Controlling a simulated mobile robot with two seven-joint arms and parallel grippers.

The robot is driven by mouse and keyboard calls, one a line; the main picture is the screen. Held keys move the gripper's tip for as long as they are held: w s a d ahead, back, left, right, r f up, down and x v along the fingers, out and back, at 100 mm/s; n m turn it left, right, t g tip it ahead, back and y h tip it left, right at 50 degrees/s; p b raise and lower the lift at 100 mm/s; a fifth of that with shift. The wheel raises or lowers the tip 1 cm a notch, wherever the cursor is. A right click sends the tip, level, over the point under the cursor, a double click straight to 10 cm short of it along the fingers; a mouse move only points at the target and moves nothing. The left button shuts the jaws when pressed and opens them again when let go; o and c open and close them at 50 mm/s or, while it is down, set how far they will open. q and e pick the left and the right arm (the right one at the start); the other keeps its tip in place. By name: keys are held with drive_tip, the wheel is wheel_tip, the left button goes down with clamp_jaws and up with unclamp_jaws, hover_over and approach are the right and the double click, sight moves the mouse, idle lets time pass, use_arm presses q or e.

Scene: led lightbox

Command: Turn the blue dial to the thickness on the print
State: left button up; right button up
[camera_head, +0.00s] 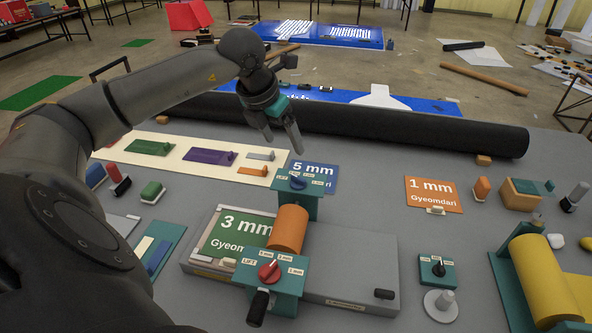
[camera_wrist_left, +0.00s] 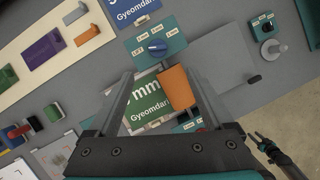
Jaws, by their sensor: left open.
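The blue dial (camera_head: 298,182) sits on a teal block (camera_head: 311,207) at the back of the grey roller device. Small labels, including LIFT, surround it; which one it points to is unclear. It also shows in the left wrist view (camera_wrist_left: 157,48), ahead of the fingers. The green print (camera_head: 238,232) reading "3 mm" lies on the device's bed, left of the orange roller (camera_head: 290,229). My left gripper (camera_head: 282,146) is open and empty, above and behind the blue dial, not touching it. My right gripper (camera_wrist_left: 258,137) is small at the lower right of the left wrist view; its opening is unclear.
A red dial (camera_head: 269,271) with a black handle (camera_head: 258,307) is on the front teal block. A black dial (camera_head: 438,269) stands right. A blue "5 mm" print (camera_head: 324,173) and orange "1 mm" print (camera_head: 433,193) lie behind. A long black roll (camera_head: 400,132) crosses the back.

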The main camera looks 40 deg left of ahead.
sight(298, 177)
use_arm(q)
drive_tip(key=p+x, duration=0.2)
drive_tip(key=x, duration=1.3)
drive_tip(key=shift+s+a, duration=0.1)
drive_tip(key=shift+a, duration=0.1)
clamp_jaws()
idle(0.3)
